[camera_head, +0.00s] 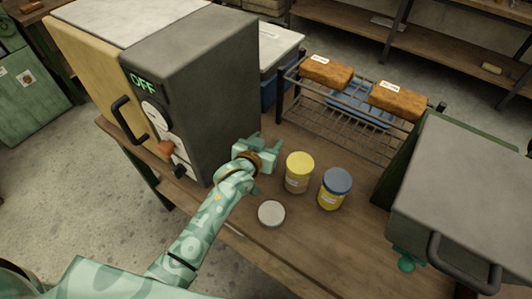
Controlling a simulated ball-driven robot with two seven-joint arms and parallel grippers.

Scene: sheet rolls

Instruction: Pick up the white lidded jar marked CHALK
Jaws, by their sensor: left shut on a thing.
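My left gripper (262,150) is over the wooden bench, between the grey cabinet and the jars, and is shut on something. The gripper hides what it holds, so I cannot tell what that is. A low round piece with a pale grey-white top (271,214) lies on the bench in front of the jars, apart from the gripper. I cannot read a CHALK mark on anything. A yellow-lidded jar (299,171) stands just right of the gripper, and a blue-lidded jar (335,188) stands right of that one.
The grey cabinet (205,90), with a display reading OFF, stands close left of the gripper. A wire rack (340,130) with two brown loaves (326,72) is behind the jars. A grey box with a handle (465,195) blocks the right. The bench front (320,250) is clear.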

